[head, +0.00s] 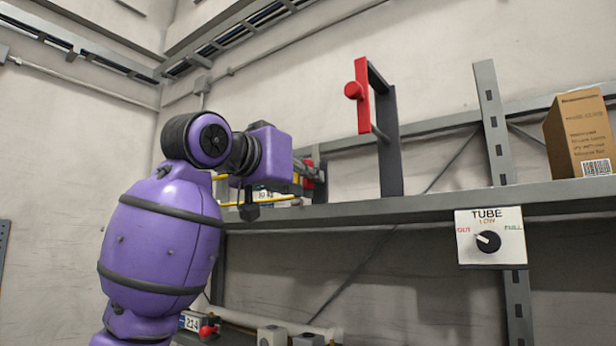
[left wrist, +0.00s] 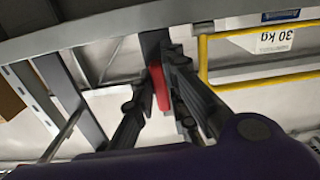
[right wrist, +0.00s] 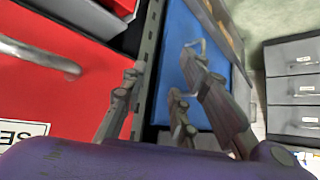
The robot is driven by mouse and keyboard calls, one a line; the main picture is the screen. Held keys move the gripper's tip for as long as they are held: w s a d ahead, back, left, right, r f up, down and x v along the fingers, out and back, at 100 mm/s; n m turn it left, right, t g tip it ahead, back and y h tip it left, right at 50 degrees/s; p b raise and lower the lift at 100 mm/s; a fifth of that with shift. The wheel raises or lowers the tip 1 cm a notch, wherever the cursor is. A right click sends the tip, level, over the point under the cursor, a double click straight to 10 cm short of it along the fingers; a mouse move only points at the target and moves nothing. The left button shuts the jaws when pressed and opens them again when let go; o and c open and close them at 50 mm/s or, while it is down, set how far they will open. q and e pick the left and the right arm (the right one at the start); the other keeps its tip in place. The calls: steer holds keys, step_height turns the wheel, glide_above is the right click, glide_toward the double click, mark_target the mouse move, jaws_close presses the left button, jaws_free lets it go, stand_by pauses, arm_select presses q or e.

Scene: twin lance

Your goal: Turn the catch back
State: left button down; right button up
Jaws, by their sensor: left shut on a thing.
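A red catch (left wrist: 159,88) shows between the fingers of my left gripper (left wrist: 156,80) in the left wrist view, against a dark upright. My left gripper is shut on it. In the head view my purple wrist mostly hides this place; a bit of red (head: 308,171) shows just past it, by a dark upright at the shelf. A second red piece (head: 363,95) with a round knob stands upright on a dark bracket (head: 389,140) on the shelf to the right, untouched. My right gripper (right wrist: 160,85) shows only in the right wrist view, fingers apart and empty.
The grey shelf edge (head: 430,208) runs below the brackets. A white TUBE dial panel (head: 490,238) hangs from it, and a brown box (head: 580,135) stands at the right. A yellow rail (left wrist: 204,62) is beside my left gripper. A red drawer front (right wrist: 60,85) is near my right gripper.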

arm_select(q)
steer(key=shift+n, duration=0.4)
steer(key=n, duration=0.3)
steer(key=shift+n, duration=0.4)
steer(key=n, duration=0.4)
steer(key=shift+n, duration=0.3)
steer(key=n, duration=0.3)
steer(key=shift+s+d+r+n, duration=0.1)
steer(key=shift+n, duration=0.2)
steer(key=n, duration=0.4)
steer(key=shift+n, duration=0.3)
steer(key=c, duration=1.8)
jaws_free()
steer(key=shift+s, duration=0.1)
